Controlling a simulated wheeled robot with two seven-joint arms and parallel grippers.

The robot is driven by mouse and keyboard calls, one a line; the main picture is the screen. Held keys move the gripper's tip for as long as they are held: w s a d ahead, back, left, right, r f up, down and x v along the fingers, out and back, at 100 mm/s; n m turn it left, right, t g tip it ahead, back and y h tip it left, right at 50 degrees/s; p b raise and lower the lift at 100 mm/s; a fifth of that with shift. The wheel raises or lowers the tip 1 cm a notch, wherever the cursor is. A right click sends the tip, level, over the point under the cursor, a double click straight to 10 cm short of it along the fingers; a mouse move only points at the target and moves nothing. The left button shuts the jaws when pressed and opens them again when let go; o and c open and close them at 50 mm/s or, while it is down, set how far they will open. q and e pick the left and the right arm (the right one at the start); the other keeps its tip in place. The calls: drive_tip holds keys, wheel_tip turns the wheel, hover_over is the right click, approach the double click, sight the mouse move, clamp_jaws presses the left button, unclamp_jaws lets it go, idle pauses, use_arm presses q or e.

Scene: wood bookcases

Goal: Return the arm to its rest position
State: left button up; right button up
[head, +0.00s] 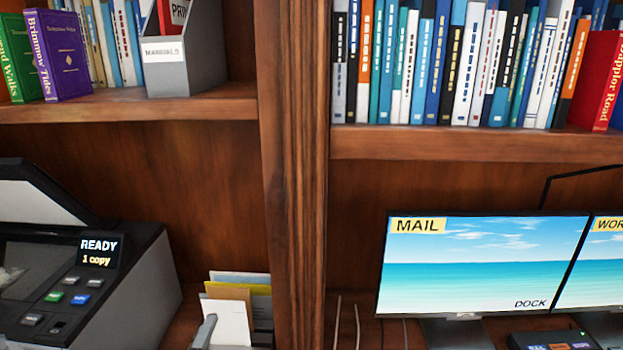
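Neither of my grippers shows in the head view, and no part of either arm is in the picture. I cannot see whether the grippers are open, shut or holding anything. The view faces a wooden bookcase, with a thick upright post (298,170) in the middle.
A purple book (66,55), a green book (17,55) and a grey "MANUALS" holder (188,55) stand on the upper left shelf. A copier (120,285) and letter holder (205,333) are below. Books line the right shelf (450,145); monitors (480,265) stand beneath.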

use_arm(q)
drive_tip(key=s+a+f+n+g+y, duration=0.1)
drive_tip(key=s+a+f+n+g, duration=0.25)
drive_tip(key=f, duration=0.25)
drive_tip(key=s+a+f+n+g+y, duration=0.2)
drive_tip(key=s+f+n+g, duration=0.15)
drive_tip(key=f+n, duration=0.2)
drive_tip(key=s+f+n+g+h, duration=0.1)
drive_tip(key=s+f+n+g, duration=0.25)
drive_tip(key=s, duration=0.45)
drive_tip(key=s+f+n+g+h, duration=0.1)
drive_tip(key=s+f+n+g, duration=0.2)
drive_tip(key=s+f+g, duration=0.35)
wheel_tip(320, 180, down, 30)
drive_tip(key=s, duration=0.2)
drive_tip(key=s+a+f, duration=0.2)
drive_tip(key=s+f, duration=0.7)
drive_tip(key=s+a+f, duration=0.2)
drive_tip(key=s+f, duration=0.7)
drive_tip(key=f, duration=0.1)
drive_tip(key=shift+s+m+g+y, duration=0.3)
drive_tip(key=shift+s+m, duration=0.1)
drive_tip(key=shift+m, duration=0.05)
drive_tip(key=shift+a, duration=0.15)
